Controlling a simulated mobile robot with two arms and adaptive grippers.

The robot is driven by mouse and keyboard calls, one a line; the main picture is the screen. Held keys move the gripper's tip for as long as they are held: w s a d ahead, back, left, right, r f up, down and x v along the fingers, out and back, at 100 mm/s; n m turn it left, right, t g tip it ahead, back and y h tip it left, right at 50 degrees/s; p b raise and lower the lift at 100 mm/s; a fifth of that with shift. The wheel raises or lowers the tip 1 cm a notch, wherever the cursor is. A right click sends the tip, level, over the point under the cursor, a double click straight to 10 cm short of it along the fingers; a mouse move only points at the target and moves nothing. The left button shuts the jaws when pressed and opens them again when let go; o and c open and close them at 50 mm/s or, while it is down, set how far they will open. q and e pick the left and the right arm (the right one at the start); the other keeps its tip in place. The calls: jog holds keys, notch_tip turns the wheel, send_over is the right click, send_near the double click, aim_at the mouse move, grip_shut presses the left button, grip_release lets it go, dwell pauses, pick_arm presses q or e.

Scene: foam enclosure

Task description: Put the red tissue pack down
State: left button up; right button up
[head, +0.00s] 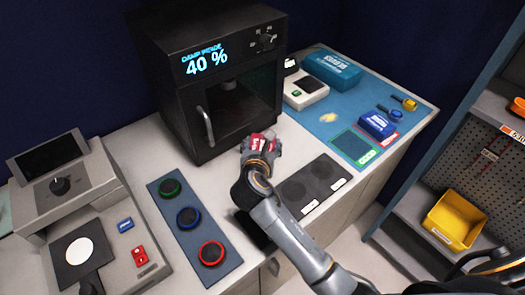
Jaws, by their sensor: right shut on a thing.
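The red tissue pack (257,143) shows as a small red and white patch at the fingers of my right gripper (262,147). My right gripper is shut on it, just in front of the dark chamber machine and over the pale counter. The fingers hide most of the pack, and I cannot tell whether it touches the counter. My left gripper is not in view.
The black machine (165,60) reads 40 %. A blue mat (355,100) at the back right bears a teal box (332,70) and a blue pack (377,125). A button panel (168,222) lies left. A yellow bin (453,221) sits on the right shelf.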

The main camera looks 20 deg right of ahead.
jog(key=shift+w+f, duration=0.25)
jog(key=shift+f, duration=0.05)
jog(key=shift+w+d+f, duration=0.1)
jog(key=shift+w+f, duration=0.1)
jog(key=shift+f, duration=1.6)
jog(key=o, duration=1.1)
jog(key=shift+f, duration=0.1)
jog(key=shift+o, duration=0.2)
jog(key=v, duration=1.2)
jog(key=shift+s, duration=0.1)
